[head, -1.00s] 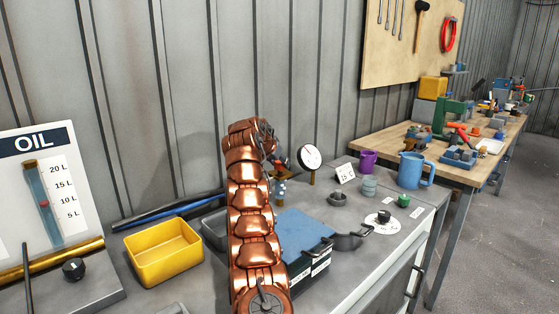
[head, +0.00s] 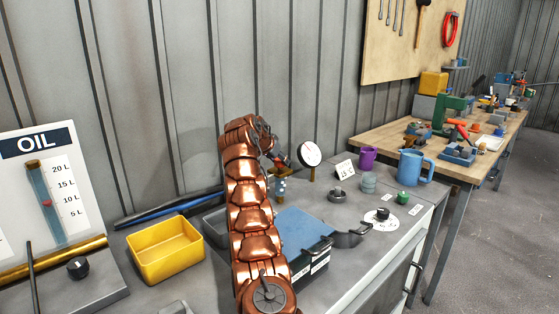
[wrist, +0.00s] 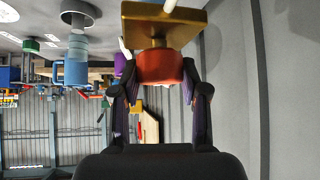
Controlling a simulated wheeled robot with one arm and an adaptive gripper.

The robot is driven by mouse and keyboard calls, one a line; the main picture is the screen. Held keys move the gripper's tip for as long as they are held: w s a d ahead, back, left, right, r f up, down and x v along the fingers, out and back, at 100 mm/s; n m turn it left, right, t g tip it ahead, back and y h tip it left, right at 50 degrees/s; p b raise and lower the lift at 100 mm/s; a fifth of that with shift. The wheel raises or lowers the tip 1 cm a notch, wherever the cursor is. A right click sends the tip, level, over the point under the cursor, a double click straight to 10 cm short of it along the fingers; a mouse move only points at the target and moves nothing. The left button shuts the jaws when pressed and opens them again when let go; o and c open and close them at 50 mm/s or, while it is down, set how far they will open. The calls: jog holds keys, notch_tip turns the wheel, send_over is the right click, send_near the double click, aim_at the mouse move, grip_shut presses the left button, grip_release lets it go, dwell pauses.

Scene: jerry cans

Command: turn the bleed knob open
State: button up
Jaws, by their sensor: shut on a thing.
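A red knob (wrist: 160,66) sits against a brass block (wrist: 165,22) in the upper middle of the wrist view. My gripper (wrist: 159,80) is shut on this red knob, with one dark finger on each side of it. In the head view my gripper (head: 279,159) is at the far end of my copper-coloured arm, by the brass fitting (head: 281,172) near the wall. The knob is mostly hidden there by the gripper. I cannot tell how far the knob is turned.
A round white gauge (head: 309,153) stands just right of my gripper. A blue-topped box (head: 302,232) and a dark pan (head: 350,238) are in front. A yellow bin (head: 165,250) is at left, a blue jug (head: 411,167) and purple cup (head: 367,158) at right.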

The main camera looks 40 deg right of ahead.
jog(key=o, duration=1.1)
jog(key=shift+o, duration=0.2)
jog(key=v, duration=1.2)
